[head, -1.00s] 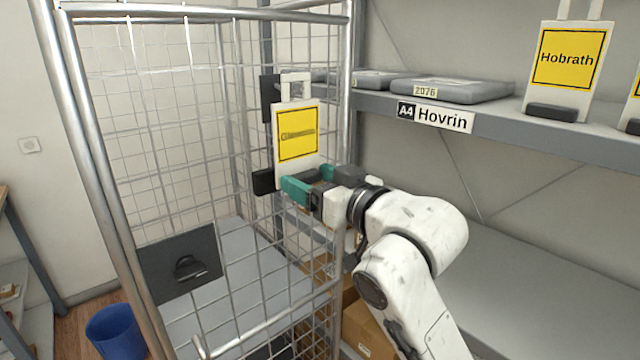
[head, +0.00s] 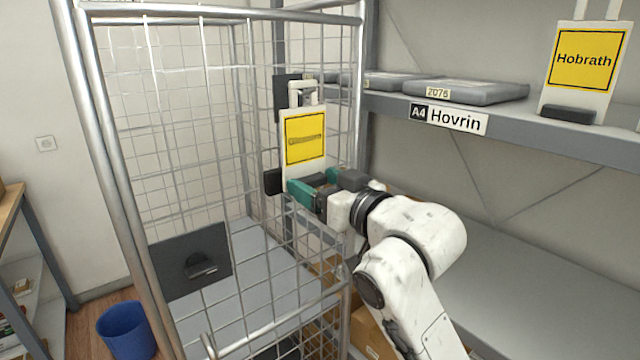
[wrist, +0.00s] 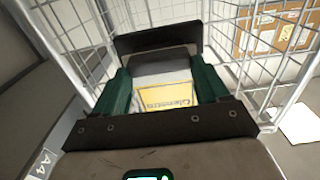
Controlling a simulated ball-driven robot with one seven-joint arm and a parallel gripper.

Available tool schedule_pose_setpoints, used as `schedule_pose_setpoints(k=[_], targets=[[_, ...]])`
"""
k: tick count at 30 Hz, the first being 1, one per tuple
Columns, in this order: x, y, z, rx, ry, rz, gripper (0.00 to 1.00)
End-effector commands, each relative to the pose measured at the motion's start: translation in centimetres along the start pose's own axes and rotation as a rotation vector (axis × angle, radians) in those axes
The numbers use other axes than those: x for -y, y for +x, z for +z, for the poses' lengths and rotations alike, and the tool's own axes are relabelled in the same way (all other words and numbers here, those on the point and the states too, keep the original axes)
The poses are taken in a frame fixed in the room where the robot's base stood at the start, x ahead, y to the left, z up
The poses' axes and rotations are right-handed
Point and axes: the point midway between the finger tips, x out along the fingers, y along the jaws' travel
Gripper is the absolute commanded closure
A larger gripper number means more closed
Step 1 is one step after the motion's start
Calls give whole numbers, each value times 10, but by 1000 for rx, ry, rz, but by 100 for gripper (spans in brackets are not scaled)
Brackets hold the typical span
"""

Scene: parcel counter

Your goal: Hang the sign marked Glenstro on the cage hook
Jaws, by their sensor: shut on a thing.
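The Glenstro sign (head: 303,158) is a white board with a yellow label and a white loop (head: 303,86) on top. It stands upright at the cage's right side in the head view; its label also shows in the wrist view (wrist: 165,98). My gripper (head: 315,186) has teal fingers and is shut on the sign's lower part. The wrist view shows the fingers (wrist: 160,90) on both sides of it. A dark plate (head: 281,96) is partly hidden behind the loop. I cannot make out a hook there, nor whether the loop touches anything.
The wire roll cage (head: 232,110) has a dark panel (head: 165,270) with a black piece low on its mesh. A blue bin (head: 127,330) stands at lower left.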

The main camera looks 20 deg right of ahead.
Motion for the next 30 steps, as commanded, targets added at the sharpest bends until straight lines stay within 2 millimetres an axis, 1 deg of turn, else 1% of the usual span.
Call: schedule_pose_setpoints(k=[1, 5, 6, 14, 20, 23, 26, 30], targets=[[1, 2, 4, 10, 2, -1, 68], [1, 2, 5, 11, 2, -2, 68], [1, 2, 5, 11, 2, -2, 25], [1, 1, 3, 7, 2, -1, 0], [0, 1, 3, 6, 2, -1, 0], [0, -2, 3, 5, 2, -1, 0], [0, -12, 4, 4, 4, -1, 0], [0, -38, 4, 3, 3, 1, 0]])
